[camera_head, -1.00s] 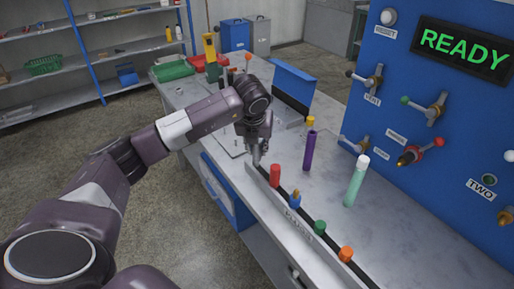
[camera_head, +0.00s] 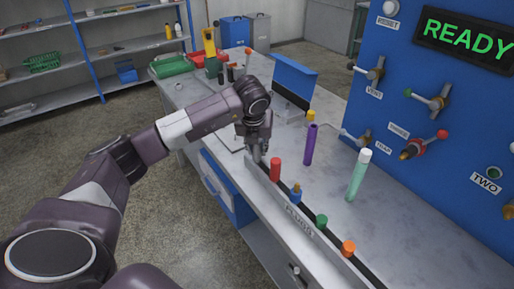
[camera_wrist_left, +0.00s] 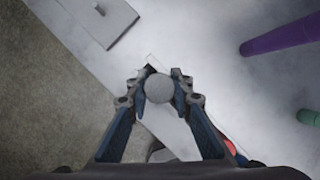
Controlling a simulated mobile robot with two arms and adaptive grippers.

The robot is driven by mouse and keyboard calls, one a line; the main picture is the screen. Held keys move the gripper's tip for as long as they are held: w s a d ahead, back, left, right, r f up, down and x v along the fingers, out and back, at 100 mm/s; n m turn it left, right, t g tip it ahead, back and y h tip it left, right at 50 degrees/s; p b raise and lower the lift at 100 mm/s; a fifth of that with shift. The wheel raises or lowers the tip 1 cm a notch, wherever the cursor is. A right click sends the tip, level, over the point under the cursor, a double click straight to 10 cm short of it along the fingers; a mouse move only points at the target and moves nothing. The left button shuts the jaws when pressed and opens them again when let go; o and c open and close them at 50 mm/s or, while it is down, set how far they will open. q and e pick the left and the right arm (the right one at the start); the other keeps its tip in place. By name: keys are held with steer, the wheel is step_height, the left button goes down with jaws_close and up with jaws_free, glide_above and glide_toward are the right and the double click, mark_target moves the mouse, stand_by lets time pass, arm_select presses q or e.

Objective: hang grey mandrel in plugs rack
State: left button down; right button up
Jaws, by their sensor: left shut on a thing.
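My left gripper (camera_head: 257,153) is at the far end of the plugs rack (camera_head: 298,217), beyond the red plug. In the left wrist view my left gripper (camera_wrist_left: 161,84) is shut on the grey mandrel (camera_wrist_left: 160,88), whose round grey end shows between the two fingers. The mandrel is seen end-on there, with the rack's end directly behind it. The head view barely shows the mandrel, and I cannot tell whether it is in the rack's slot. My right gripper is not in view.
The rack holds a red plug (camera_head: 275,169), a blue plug (camera_head: 295,192), a green plug (camera_head: 321,221) and an orange plug (camera_head: 348,247). A purple rod (camera_head: 310,146) and a mint rod (camera_head: 358,176) stand right of it. A blue panel (camera_head: 400,120) rises at right.

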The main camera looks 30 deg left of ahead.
arm_select(q)
steer(key=shift+f, duration=0.2)
steer(key=c, duration=1.6)
jaws_free()
steer(key=v, duration=1.2)
steer(key=shift+r, duration=0.1)
